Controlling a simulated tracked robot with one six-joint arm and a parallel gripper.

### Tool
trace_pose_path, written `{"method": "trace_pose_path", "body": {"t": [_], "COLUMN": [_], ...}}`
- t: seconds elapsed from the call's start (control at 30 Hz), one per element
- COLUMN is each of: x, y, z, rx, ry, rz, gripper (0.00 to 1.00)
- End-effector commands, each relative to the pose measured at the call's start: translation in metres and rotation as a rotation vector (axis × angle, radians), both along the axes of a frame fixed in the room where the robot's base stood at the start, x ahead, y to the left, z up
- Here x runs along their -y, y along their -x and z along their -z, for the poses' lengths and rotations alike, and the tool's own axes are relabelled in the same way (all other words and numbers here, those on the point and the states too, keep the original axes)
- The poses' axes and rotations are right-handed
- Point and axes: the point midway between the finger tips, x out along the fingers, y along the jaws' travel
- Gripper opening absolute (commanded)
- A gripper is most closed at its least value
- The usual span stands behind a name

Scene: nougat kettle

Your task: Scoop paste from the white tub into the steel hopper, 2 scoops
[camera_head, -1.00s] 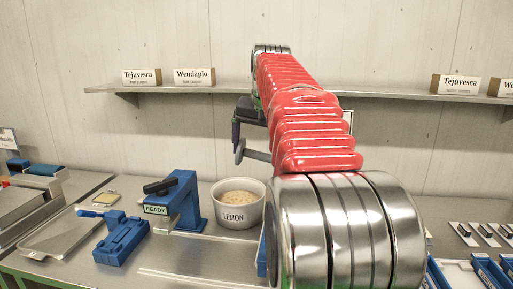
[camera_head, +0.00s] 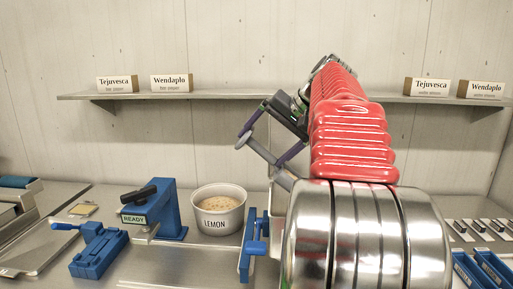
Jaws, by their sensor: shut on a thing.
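The white tub (camera_head: 231,222), labelled LEMON, stands upright on the bench left of my arm. Pale, lumpy paste (camera_head: 217,203) shows inside it. My gripper (camera_head: 262,150) is up above the bench, to the right of and higher than the tub. It is shut on a grey tool (camera_head: 277,172) with a rounded end at upper left; the tool's lower end runs toward my arm and is partly hidden. I cannot make out any paste on the tool. I cannot identify the steel hopper in this view.
Blue clamp-like devices (camera_head: 180,215) and (camera_head: 98,250) stand left of the tub, one with a READY sign. A blue fixture (camera_head: 247,248) is right of the tub. A shelf (camera_head: 230,97) with labelled boxes spans the back wall. Blue trays (camera_head: 480,270) are at the right.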

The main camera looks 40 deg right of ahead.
Motion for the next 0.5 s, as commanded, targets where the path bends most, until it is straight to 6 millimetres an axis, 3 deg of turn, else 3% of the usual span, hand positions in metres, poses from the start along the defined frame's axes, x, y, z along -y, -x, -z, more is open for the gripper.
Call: {"method": "trace_pose_path", "body": {"t": [0.5], "x": [0.031], "y": [0.035], "z": [-0.014], "rx": [0.204], "ry": [-0.176], "rz": [0.003], "gripper": [0.66]}}
